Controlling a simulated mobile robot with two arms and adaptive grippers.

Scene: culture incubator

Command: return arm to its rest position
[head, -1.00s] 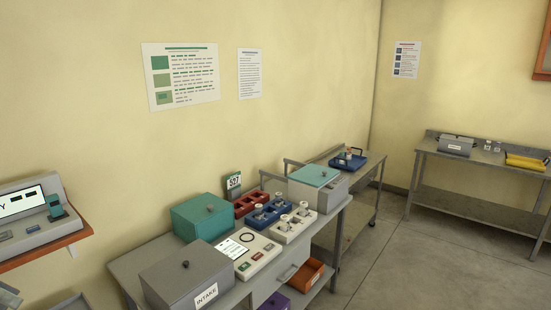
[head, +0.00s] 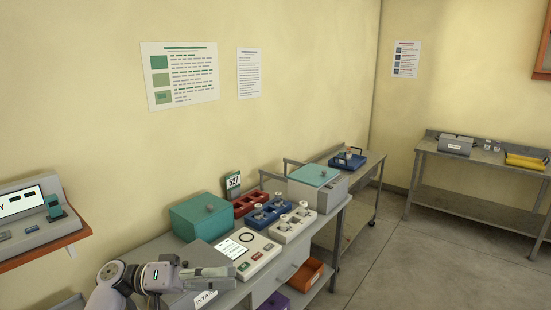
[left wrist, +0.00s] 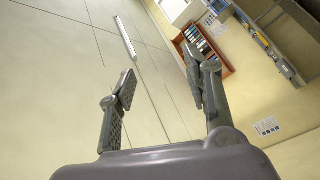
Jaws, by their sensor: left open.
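My left arm now shows at the bottom left of the head view, with its left gripper (head: 225,272) extending to the right. The gripper appears in front of the grey INTAKE box (head: 204,299) and hides much of it. In the left wrist view, the two fingers (left wrist: 160,82) stand apart with nothing between them. That view is tilted and shows walls, a shelf and a wall sheet, with no object near the fingers. My right gripper is not in view.
The bench holds a teal box (head: 201,217), a white device (head: 243,254), a blue rack (head: 268,212), a white rack (head: 293,224) and a teal-lidded box (head: 316,187). An orange bin (head: 305,276) sits below. The floor (head: 395,260) to the right is clear.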

